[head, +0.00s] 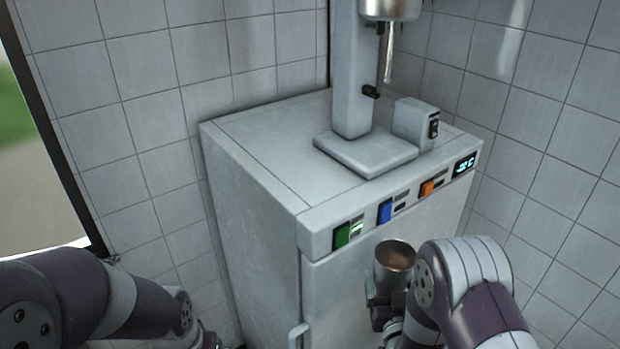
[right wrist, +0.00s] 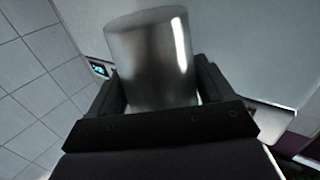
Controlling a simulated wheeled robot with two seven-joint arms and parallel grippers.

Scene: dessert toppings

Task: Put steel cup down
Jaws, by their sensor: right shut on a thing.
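In the right wrist view the cup (right wrist: 152,62) stands between the two dark fingers (right wrist: 155,95). My left arm comes in at the lower left of the head view; its gripper fingers are not visible.
The white machine (head: 255,200) has a flat top, with a mixer stand (head: 352,80) and its square base (head: 366,152) on it. Green, blue and orange buttons line its front edge. Free top surface lies left of the base. Tiled walls (head: 130,100) close in behind and right.

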